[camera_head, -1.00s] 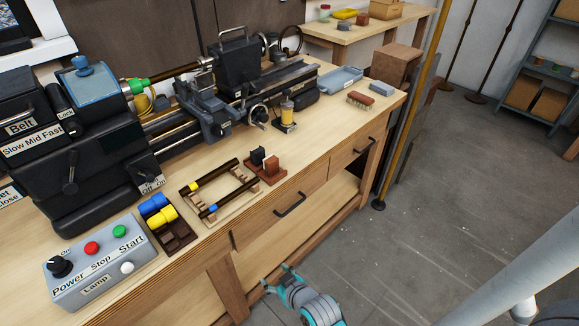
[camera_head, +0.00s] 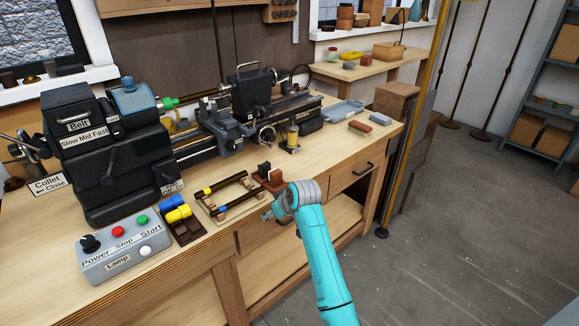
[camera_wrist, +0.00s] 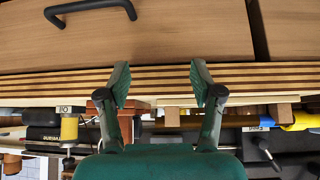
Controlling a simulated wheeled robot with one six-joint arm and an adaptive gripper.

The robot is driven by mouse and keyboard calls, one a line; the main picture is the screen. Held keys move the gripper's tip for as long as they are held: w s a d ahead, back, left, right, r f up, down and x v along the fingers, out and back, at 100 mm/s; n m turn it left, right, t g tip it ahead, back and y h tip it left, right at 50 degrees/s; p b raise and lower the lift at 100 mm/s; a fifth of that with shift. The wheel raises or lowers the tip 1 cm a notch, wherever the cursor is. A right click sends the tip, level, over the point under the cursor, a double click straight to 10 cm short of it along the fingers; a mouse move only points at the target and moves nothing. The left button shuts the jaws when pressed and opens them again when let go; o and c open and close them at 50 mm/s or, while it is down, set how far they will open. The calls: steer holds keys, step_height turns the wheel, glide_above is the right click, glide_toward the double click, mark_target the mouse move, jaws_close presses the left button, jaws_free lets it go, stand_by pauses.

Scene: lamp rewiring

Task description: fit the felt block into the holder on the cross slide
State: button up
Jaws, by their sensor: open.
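My gripper (camera_head: 267,212) is open and empty, in front of the bench's front edge. In the wrist view its two fingers (camera_wrist: 160,88) are spread, with nothing between them. A small brown stand (camera_head: 270,183) on the bench, just beyond my gripper, holds a black block (camera_head: 264,168) and a reddish-brown block (camera_head: 276,176); I cannot tell which is felt. The cross slide (camera_head: 228,130) sits on the lathe behind; its holder is too small to make out. In the wrist view the stand (camera_wrist: 103,95) is partly hidden behind the left finger.
A wooden rack with two dark rods (camera_head: 226,193) lies left of the stand. A control box (camera_head: 124,246) and a tray of blue and yellow rolls (camera_head: 186,231) are farther left. A yellow oiler (camera_head: 292,138), brush (camera_head: 361,128) and blue tray (camera_head: 343,111) are behind. Drawer handles (camera_head: 363,168) jut from the front.

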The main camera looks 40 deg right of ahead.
steer(key=g, duration=0.1)
glide_toward(277, 172)
steer(key=shift+n, duration=0.4)
steer(key=shift+x, duration=4.9)
steer(key=shift+c, duration=0.3)
steer(key=c, duration=1.1)
steer(key=shift+o, duration=0.2)
steer(key=shift+r, duration=3.5)
